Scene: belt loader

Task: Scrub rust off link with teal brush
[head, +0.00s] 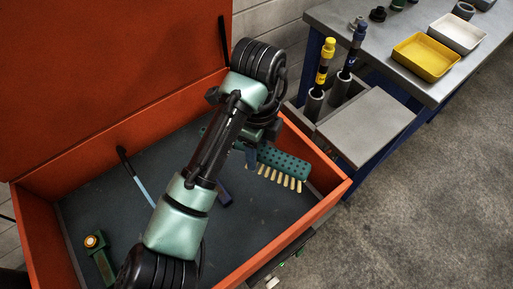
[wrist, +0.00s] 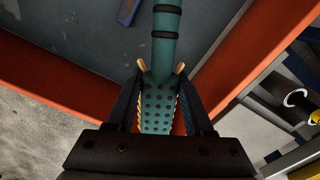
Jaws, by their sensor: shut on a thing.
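The teal brush (head: 283,163) has a dotted back and pale bristles and is in the right part of the orange box in the head view. In the wrist view its dotted head (wrist: 158,112) lies between my fingers, and its ringed handle (wrist: 166,30) runs up the picture. My gripper (wrist: 160,84) is shut on the brush. In the head view my arm hides most of the gripper and part of the brush. I cannot make out a rusty link in either view.
The orange box (head: 278,253) has a raised lid (head: 100,70) and a dark floor. A light-blue-handled tool (head: 138,180) and a green object (head: 100,258) lie inside. On the right are a grey bench (head: 385,50), a yellow tray (head: 427,57) and upright tubes (head: 314,103).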

